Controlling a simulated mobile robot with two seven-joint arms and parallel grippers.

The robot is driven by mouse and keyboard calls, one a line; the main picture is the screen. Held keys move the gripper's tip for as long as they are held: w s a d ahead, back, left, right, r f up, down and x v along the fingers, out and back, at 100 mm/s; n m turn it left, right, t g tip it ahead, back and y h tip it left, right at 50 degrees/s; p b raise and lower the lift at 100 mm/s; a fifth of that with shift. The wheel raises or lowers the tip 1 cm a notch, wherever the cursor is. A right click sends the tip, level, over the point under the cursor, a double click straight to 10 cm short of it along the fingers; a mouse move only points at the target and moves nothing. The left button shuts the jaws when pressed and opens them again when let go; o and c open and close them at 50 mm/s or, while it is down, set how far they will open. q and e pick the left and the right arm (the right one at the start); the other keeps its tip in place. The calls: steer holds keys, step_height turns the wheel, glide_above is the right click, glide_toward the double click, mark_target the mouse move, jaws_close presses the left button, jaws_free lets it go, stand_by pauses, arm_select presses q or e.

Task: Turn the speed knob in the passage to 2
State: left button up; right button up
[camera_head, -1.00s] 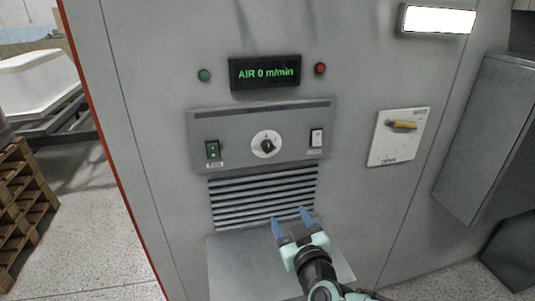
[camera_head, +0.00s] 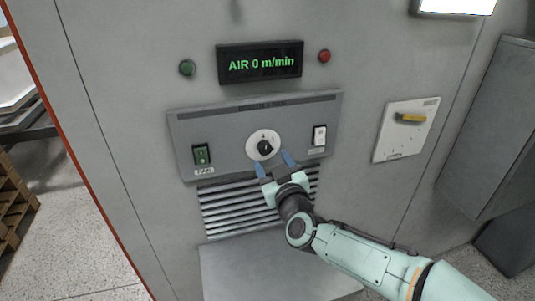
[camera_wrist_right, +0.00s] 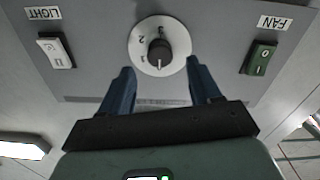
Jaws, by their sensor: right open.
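The speed knob (camera_head: 265,147) is a black knob on a round white dial (camera_head: 252,139) in the grey control panel. In the right wrist view, which is upside down, the knob (camera_wrist_right: 159,50) has a white pointer line toward the picture's bottom, apart from the marks 1, 2 and 3. The display (camera_head: 260,62) reads "AIR 0 m/min". My right gripper (camera_head: 274,162) is open, its blue fingertips just below the knob in the head view. In the wrist view nothing is between the fingers (camera_wrist_right: 160,80). My left gripper is not in view.
A green FAN switch (camera_head: 201,154) is left of the dial and a white LIGHT switch (camera_head: 319,135) right of it. Louvres (camera_head: 235,210) are below. A plate with a yellow handle (camera_head: 411,118) is at right. Green (camera_head: 187,67) and red (camera_head: 324,56) buttons flank the display.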

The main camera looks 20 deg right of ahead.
mark_target(266, 151)
steer(key=shift+w, duration=2.25)
steer(key=shift+c, duration=0.3)
steer(key=c, duration=1)
